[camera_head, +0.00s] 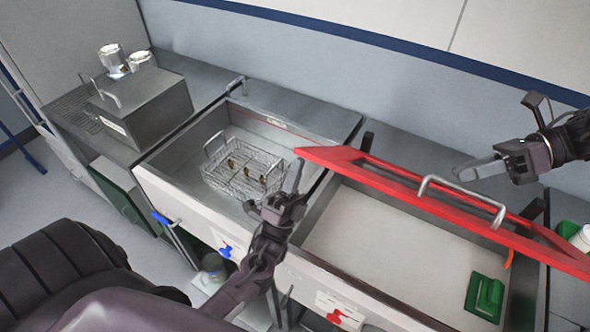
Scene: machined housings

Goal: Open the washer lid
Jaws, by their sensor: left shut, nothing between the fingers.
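A red-framed lid (340,157) with a silver bar handle (462,194) stands raised and tilted above the right basin (375,235), so the basin's pale inside shows. My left gripper (299,170) is shut and empty, pointing up close to the lid's left end; I cannot tell if it touches. My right gripper (466,171) is behind and above the lid, near the handle but apart from it. Its fingers point left, and their gap cannot be made out. The left basin (160,172) is uncovered.
A wire basket (240,168) with several small brass-coloured parts sits in the left basin. A green block (486,297) is in the right basin. A grey box (142,105) with metal cylinders (113,60) on it stands at left. A wall runs behind.

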